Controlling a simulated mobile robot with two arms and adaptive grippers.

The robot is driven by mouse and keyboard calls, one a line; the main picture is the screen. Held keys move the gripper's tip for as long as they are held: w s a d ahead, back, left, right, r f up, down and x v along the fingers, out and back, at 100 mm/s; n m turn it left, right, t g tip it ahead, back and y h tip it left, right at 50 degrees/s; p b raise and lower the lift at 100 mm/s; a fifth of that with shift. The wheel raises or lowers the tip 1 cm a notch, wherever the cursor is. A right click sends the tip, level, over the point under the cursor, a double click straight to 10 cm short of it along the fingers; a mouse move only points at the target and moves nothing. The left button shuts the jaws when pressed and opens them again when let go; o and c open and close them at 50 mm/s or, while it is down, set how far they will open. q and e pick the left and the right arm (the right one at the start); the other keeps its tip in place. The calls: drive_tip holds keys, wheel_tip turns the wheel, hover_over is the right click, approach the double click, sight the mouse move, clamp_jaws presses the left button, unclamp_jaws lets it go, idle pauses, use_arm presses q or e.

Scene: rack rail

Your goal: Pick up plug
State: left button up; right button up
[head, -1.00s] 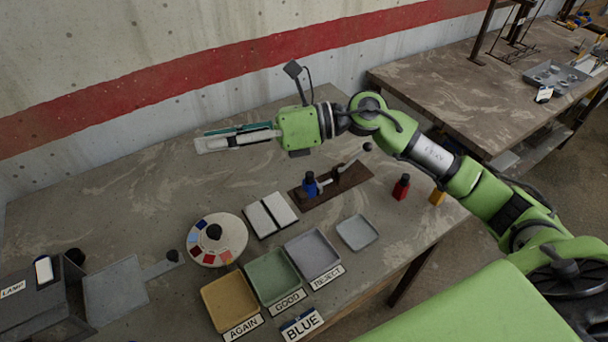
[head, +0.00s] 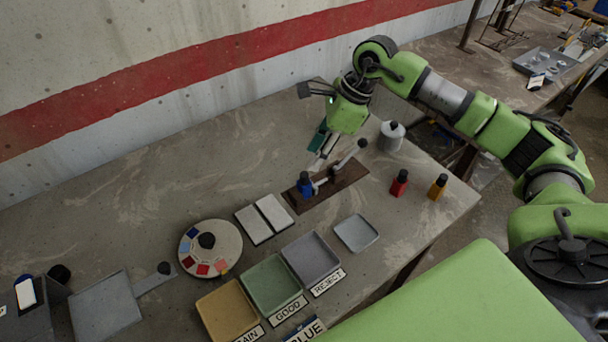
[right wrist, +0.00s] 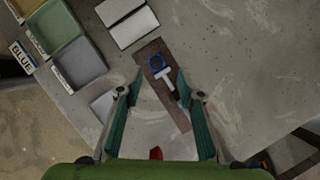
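A blue plug with a dark top (head: 305,184) stands at the left end of a brown rail plate (head: 335,192). In the right wrist view, its blue part (right wrist: 156,62) shows ahead, just beyond the fingertips. A red plug with a black top (head: 399,183) and a yellow one (head: 437,187) stand on the table to the right. Part of the red one (right wrist: 156,153) shows at the bottom of the right wrist view. My right gripper (head: 320,155) points down above the rail's back side. In the wrist view it is open and empty (right wrist: 160,78). My left gripper is not in view.
A metal lever with a dark knob (head: 362,143) rises from the rail near my right gripper. A grey canister (head: 391,136) stands behind. White pads (head: 254,225), a round colour dial (head: 230,243), and yellow, green and grey trays (head: 327,244) lie in front. The back left table is clear.

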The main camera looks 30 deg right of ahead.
sight(305, 174)
drive_tip(key=shift+p+x, duration=0.35)
drive_tip(key=shift+x, duration=0.65)
drive_tip(key=x, duration=0.1)
drive_tip(key=p+x, duration=0.2)
drive_tip(key=shift+s+a+f, duration=0.25)
drive_tip(key=shift+s+a, duration=0.05)
drive_tip(key=shift+w+a+f, duration=0.15)
drive_tip(key=shift+f, duration=0.4)
drive_tip(key=c, duration=0.8)
